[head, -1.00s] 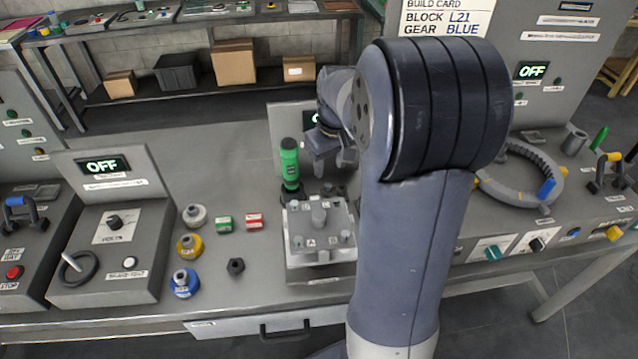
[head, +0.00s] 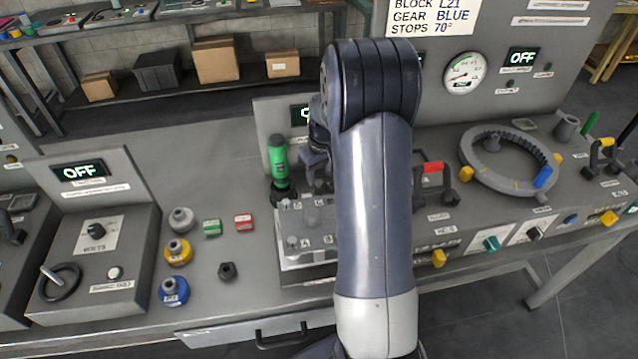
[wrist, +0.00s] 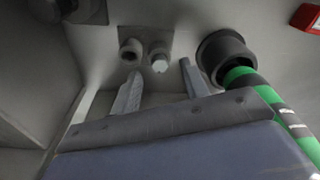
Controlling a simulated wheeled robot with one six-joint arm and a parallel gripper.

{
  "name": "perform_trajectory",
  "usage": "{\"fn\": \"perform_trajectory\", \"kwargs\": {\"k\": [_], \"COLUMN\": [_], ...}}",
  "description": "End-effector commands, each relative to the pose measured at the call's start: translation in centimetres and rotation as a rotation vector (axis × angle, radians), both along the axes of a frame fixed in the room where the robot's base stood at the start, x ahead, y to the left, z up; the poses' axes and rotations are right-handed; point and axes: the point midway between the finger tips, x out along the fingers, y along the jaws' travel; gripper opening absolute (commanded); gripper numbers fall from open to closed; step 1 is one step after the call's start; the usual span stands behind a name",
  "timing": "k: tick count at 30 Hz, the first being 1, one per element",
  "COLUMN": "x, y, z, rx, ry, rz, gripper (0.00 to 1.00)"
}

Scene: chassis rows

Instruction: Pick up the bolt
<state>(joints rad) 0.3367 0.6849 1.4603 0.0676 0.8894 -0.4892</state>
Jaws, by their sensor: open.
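In the wrist view, two small grey round parts stand on a dark square patch just beyond my fingertips. The right one, with a pale end, may be the bolt (wrist: 160,64); the left one is a hollow-looking collar (wrist: 130,50). My gripper (wrist: 160,80) is open, its fingers apart and nothing seen between them. The pale part lies in line with the gap. In the head view my gripper (head: 315,165) is low behind the grey block fixture, partly hidden by my arm.
A green driver (head: 279,162) stands in a dark holder close beside my gripper, also in the wrist view (wrist: 240,75). The grey block fixture (head: 308,262) with pegs is in front. Coloured spools (head: 174,290) and small boxes (head: 243,222) stand left. A ring gear (head: 485,190) is right.

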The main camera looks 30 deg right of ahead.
Motion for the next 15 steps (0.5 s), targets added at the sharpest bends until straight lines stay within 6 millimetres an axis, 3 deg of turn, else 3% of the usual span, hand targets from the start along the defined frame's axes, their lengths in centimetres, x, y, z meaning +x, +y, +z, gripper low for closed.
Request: {"fn": "perform_trajectory", "kwargs": {"k": [6,13,15], "x": [0.3,0.4,0.3], "y": [0.0,0.0,0.0], "z": [-2.3,-2.5,-2.5], "rx": [0.001,0.0,0.0], "ry": [0.001,-0.001,-0.001], "rz": [0.0,0.0,0.0], "gripper": [0.43,0.43,0.39]}}
